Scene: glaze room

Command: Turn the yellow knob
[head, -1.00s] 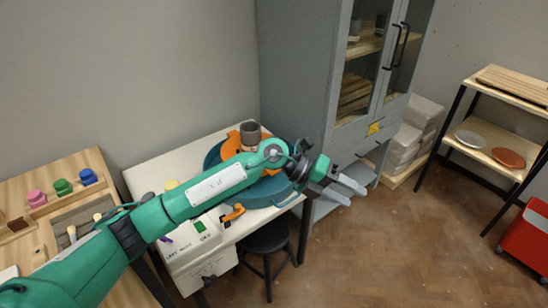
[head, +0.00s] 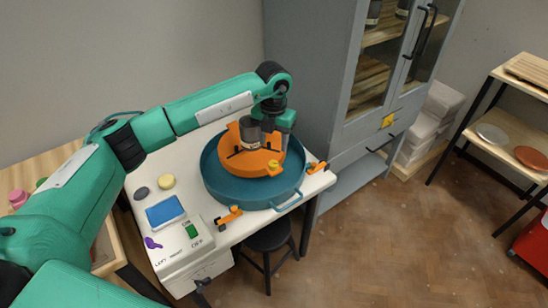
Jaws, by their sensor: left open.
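A small yellow knob (head: 273,165) sits on the front right edge of an orange holder (head: 235,160). The holder lies in a round blue basin (head: 228,190) on the white table. A dark grey cylinder (head: 249,129) stands at the holder's middle. My left gripper (head: 270,143) points down over the holder, just above and behind the knob in the picture, and is open. Its fingers are partly lost against the dark cylinder and holder, so I cannot tell whether they touch anything. My right gripper is not in view.
A blue sponge-like block (head: 165,211), a round yellow piece (head: 166,181) and a green switch (head: 192,230) are at the table's left. Orange clips (head: 229,216) flank the basin. A grey cabinet (head: 320,100) with a yellow patch (head: 388,120) stands behind. A black stool (head: 270,237) is below.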

